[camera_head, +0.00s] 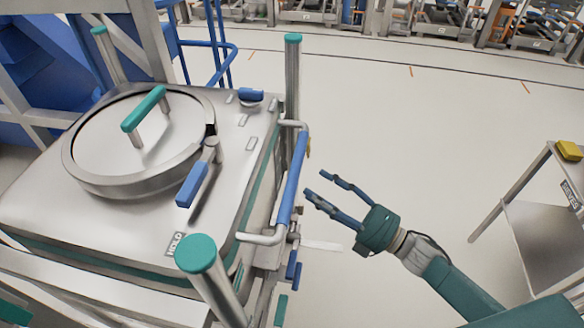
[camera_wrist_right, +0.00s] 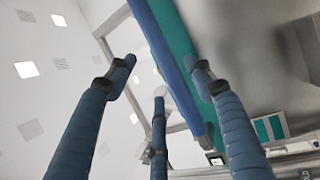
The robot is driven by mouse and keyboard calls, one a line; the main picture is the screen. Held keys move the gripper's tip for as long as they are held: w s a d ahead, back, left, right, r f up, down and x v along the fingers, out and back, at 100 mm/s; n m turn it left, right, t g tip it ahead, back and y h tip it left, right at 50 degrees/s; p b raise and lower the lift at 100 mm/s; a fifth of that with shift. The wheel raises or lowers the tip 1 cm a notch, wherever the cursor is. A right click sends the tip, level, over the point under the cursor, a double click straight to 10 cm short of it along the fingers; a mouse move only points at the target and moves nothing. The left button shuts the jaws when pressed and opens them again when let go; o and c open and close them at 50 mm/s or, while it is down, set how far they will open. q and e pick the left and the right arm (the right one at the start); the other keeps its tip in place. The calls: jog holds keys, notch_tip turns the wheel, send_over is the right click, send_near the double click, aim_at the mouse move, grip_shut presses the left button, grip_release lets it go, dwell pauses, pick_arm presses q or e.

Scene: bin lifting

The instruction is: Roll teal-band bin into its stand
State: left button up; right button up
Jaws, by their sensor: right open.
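The steel bin (camera_head: 235,135) fills the left of the head view, with a round lid (camera_head: 95,150) carrying a teal handle (camera_head: 145,108). A teal band (camera_head: 75,258) runs along its side. A blue push bar (camera_head: 293,180) is mounted on its right side. My right gripper (camera_head: 315,183) is open and empty just right of this bar, fingers pointing toward it, with a small gap. In the wrist view a blue bar (camera_wrist_right: 168,60) with teal beside it crosses behind the spread fingers; contact cannot be told. My left gripper is out of view. I cannot tell which part is the stand.
Posts with teal caps (camera_head: 292,75) rise at the bin's corners. Blue tubing (camera_head: 215,50) and a steel frame stand behind at the left. A steel table (camera_head: 545,245) with a yellow item (camera_head: 569,150) is at the right. The pale floor (camera_head: 400,130) between is clear.

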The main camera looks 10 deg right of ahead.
aim_at(293, 173)
jog(key=p+x, duration=0.1)
jog(key=x, duration=0.5)
jog(key=shift+w, duration=0.35)
jog(key=shift+w+a+p, duration=0.4)
jog(key=shift+w+a, duration=0.05)
jog(key=shift+a, duration=0.1)
jog(key=shift+c, duration=0.4)
grip_shut()
